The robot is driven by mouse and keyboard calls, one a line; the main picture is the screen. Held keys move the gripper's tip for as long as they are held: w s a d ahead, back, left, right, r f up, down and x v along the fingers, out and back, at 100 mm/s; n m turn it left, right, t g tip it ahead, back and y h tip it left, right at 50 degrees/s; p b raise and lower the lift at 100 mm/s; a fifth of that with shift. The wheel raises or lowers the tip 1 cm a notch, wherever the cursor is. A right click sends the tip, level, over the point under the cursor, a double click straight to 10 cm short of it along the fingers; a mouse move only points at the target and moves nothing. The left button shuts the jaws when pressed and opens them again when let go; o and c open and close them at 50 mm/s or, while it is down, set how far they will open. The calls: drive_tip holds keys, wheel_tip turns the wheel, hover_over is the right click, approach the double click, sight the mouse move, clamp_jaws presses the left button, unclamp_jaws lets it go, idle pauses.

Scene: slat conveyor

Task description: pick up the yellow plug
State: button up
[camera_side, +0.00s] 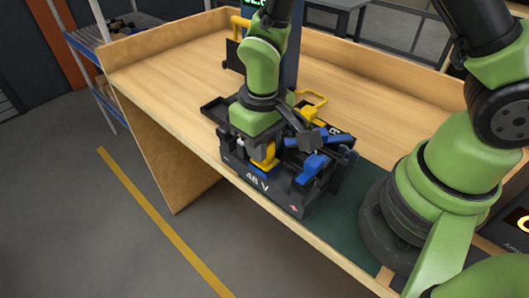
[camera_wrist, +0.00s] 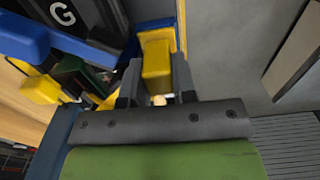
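A yellow plug (camera_side: 265,157) stands at the front of a black box marked "48 V" (camera_side: 285,194), with blue at its foot. My gripper (camera_side: 262,143) is over it, pointing down. In the wrist view the yellow plug (camera_wrist: 156,62) lies between the two dark fingers of my gripper (camera_wrist: 157,82), one on each side. The fingers look very near its sides, but I cannot tell whether they press on it. The plug's lower end is partly hidden.
Blue and black connectors (camera_side: 312,165) crowd the box's right side, with another yellow piece (camera_side: 308,112) behind. A dark post (camera_side: 287,62) stands behind my gripper. The wooden bench (camera_side: 170,85) is clear on the left. In the wrist view, a blue part (camera_wrist: 24,38) is at upper left.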

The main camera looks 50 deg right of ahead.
clamp_jaws()
wheel_tip(320, 180, up, 9)
drive_tip(key=shift+r, duration=0.1)
drive_tip(key=shift+r+n, duration=0.3)
drive_tip(key=shift+n, duration=0.2)
drive_tip(key=n, duration=0.3)
drive_tip(key=shift+r, duration=0.15)
drive_tip(key=n, duration=1.4)
